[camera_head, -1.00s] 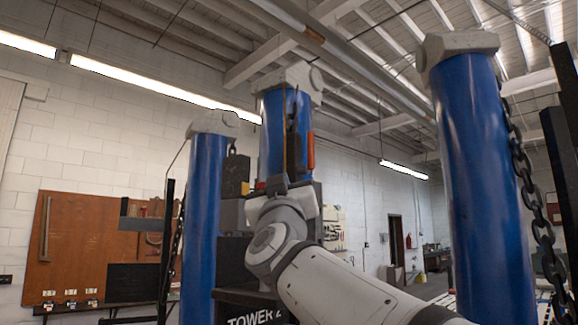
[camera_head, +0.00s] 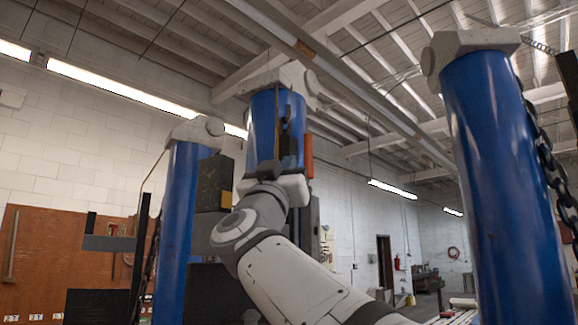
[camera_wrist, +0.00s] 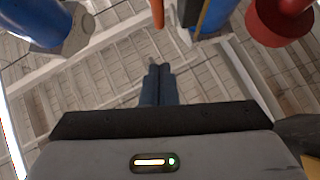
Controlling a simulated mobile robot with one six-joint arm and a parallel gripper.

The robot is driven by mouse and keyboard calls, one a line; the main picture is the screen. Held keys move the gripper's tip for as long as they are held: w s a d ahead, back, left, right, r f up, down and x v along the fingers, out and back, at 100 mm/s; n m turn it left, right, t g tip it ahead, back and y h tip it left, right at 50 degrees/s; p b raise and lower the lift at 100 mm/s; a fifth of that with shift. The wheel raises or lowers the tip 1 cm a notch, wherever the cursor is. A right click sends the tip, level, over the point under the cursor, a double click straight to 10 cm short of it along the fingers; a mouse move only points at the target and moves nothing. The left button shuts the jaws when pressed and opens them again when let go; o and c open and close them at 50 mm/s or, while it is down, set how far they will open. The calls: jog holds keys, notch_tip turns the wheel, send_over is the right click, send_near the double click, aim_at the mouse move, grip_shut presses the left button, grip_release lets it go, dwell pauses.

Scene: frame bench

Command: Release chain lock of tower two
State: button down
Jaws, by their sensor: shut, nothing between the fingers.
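Tower two is the middle blue column (camera_head: 262,130) with a pale cap, in the head view. A dark upright bar (camera_head: 287,125) and an orange cylinder (camera_head: 308,156) are on its right side. I cannot tell which part is the chain lock. My gripper shows in the wrist view (camera_wrist: 159,72), its fingers together, empty and pointing up toward the ceiling. The orange piece (camera_wrist: 158,14) and a blue column with dark bars (camera_wrist: 206,18) are beyond the fingertips, apart from them in the picture.
Another blue column (camera_head: 182,220) stands at left and one (camera_head: 505,190) at right, with a heavy dark chain (camera_head: 553,170) beside it. A dark block with a yellow piece (camera_head: 225,198) is left of my wrist. A red cylinder (camera_wrist: 280,24) is at upper right in the wrist view.

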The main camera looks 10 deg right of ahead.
aim_at(308, 144)
jog(key=shift+y, duration=0.3)
jog(key=p+x, duration=0.1)
jog(key=x, duration=0.3)
jog(key=w+f+p+x, duration=0.1)
jog(key=p+x, duration=0.1)
jog(key=x, duration=0.1)
jog(key=d+f+p+x, duration=0.1)
jog(key=p+x, duration=0.1)
jog(key=x, duration=0.2)
jog(key=shift+w+d+r, duration=0.15)
jog(key=shift+w+r, duration=0.2)
jog(key=shift+w, duration=0.1)
jog(key=shift+r, duration=0.1)
